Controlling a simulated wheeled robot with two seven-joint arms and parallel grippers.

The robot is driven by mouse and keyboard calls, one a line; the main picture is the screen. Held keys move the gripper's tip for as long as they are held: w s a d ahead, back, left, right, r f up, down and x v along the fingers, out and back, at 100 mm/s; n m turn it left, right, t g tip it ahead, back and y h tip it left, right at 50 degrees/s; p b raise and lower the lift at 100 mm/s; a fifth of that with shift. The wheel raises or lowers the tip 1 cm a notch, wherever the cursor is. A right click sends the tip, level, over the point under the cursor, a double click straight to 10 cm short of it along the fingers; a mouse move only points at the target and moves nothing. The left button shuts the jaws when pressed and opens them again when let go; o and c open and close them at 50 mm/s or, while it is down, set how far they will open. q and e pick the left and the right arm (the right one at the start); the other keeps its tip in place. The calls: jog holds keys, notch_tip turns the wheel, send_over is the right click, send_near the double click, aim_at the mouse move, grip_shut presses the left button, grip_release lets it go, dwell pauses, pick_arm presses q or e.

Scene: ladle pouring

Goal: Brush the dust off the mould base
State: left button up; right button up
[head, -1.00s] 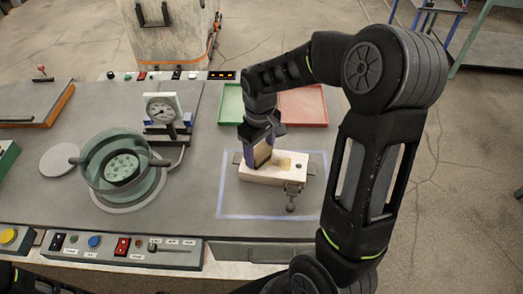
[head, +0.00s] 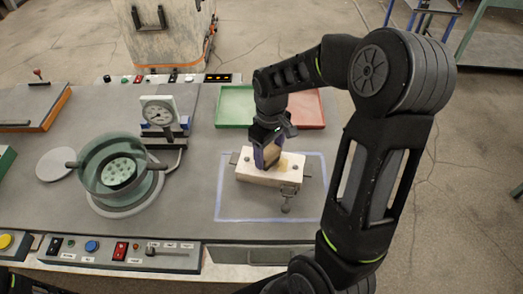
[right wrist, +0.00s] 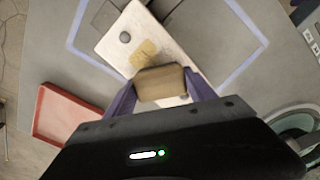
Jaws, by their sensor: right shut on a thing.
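The mould base (head: 259,178) is a pale rectangular block inside a blue outlined square on the bench; it also shows in the right wrist view (right wrist: 119,40). A yellowish dust patch (right wrist: 144,52) lies on its top, partly hidden by the brush in the head view. My right gripper (head: 267,155) is shut on a tan block-shaped brush (right wrist: 160,82), between purple fingers. The brush is over the middle of the mould base, at or very near its top; I cannot tell if it touches. My left gripper is out of view.
A green tray (head: 236,92) and a red tray (head: 309,122) lie behind the mould base. A clamp (head: 287,196) is at its front right. A dial gauge (head: 157,113) and a glass bowl (head: 93,174) stand left. A control panel (head: 190,257) lines the front edge.

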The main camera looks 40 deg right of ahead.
jog(key=shift+s+d, duration=0.15)
jog(key=shift+s, duration=0.05)
jog(key=shift+s+d, duration=1.05)
jog(key=shift+d, duration=0.05)
jog(key=shift+s, duration=0.1)
jog(key=shift+s+d+f, duration=0.15)
jog(key=shift+s+d, duration=0.95)
jog(key=shift+s, duration=0.1)
notch_tip(320, 180, up, 6)
jog(key=p, duration=0.4)
jog(key=shift+p, duration=0.3)
jog(key=shift+w, duration=0.15)
